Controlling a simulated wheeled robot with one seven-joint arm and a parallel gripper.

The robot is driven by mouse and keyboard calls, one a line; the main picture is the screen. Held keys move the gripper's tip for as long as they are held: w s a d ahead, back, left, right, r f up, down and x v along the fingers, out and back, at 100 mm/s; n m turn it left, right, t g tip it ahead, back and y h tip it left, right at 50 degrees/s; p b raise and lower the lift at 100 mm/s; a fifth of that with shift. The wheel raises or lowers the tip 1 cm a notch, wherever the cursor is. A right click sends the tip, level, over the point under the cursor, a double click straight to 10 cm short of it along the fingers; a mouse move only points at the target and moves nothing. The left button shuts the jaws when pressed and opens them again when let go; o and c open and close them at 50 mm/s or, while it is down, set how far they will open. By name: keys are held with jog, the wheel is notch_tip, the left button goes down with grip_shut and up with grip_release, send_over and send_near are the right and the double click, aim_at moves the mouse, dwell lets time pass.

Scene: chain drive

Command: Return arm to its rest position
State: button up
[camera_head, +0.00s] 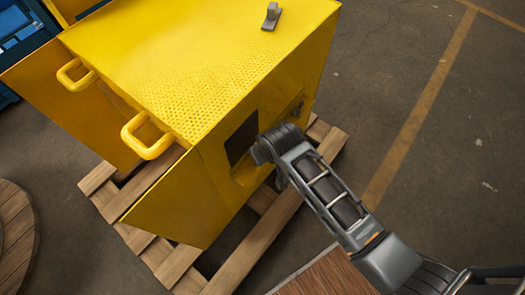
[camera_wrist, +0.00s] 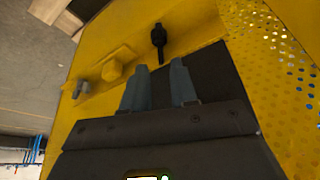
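My arm (camera_head: 330,190) reaches from the lower right to the side of a yellow machine housing (camera_head: 190,75). Its end is close to the side face, beside a dark square opening or panel (camera_head: 240,140); I cannot tell whether it touches. In the wrist view my gripper (camera_wrist: 159,82) shows two grey fingers with a gap between them and nothing visible held. Beyond the fingertips a black handle or key-like part (camera_wrist: 158,40) sits on the yellow face. A small yellow block (camera_wrist: 118,66) and a grey fitting (camera_wrist: 82,94) are to its left.
The housing stands on a wooden pallet (camera_head: 265,240) and has two yellow loop handles (camera_head: 150,150). A grey latch (camera_head: 271,16) is on its top. A round wooden piece (camera_head: 14,235) is at lower left. Concrete floor with a yellow line (camera_head: 415,120) is open on the right.

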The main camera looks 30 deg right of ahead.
dwell(0.3)
jog(key=s+a+r+t, duration=0.1)
jog(key=s+r+t, duration=0.2)
jog(key=s, duration=0.6)
jog(key=s+r+t, duration=0.2)
jog(key=s+r, duration=0.2)
jog(key=s, duration=0.5)
jog(key=s+d+r+t, duration=0.1)
jog(key=s+r+t, duration=0.1)
jog(key=s+r, duration=0.4)
jog(key=s+d+r+t, duration=0.1)
jog(key=s+r+t, duration=0.2)
jog(key=r, duration=1.3)
jog(key=s, duration=0.3)
jog(key=shift+s+d+r+n, duration=0.15)
jog(key=shift+s+d+n, duration=0.1)
jog(key=shift+n, duration=0.15)
